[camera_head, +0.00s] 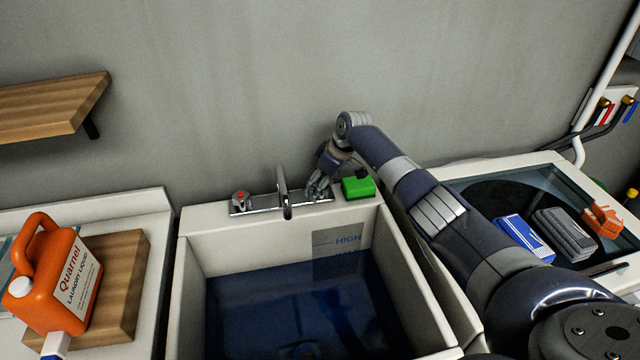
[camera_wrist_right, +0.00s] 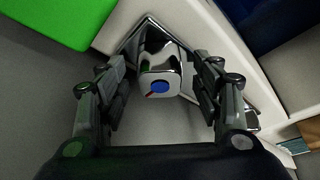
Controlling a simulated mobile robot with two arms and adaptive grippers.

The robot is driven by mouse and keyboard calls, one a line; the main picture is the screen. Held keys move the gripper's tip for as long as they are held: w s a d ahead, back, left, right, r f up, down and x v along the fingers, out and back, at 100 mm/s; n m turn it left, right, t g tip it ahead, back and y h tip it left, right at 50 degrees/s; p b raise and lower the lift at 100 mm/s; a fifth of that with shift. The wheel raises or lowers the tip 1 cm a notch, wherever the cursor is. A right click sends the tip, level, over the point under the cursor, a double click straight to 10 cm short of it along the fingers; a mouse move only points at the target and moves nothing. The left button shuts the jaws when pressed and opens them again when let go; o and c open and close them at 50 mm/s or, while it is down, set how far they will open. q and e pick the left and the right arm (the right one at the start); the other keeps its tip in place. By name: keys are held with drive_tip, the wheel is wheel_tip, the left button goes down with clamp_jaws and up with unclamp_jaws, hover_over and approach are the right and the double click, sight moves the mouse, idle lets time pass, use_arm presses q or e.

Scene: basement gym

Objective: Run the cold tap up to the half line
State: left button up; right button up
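The sink (camera_head: 195,255) holds dark blue water (camera_head: 290,305). On its wall a grey panel reads HIGH (camera_head: 348,240); a second marking just below it is at the water surface and not readable. A chrome spout (camera_head: 284,190) stands behind the basin, and I make out no stream from it. In the right wrist view the cold tap knob (camera_wrist_right: 160,75), with a blue dot, sits between the fingers of my right gripper (camera_wrist_right: 162,88). The fingers are open, with a gap on each side. In the head view this gripper (camera_head: 318,185) hides the knob. My left gripper is out of view.
The red-marked hot tap (camera_head: 240,198) is left of the spout. A green block (camera_head: 358,187) sits on the rim close to my right gripper, also in the wrist view (camera_wrist_right: 65,18).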

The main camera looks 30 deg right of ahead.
drive_tip(key=shift+r, duration=0.1)
drive_tip(key=v, duration=1.1)
drive_tip(key=shift+s+r, duration=0.15)
drive_tip(key=shift+r, duration=0.2)
drive_tip(key=shift+d, duration=0.1)
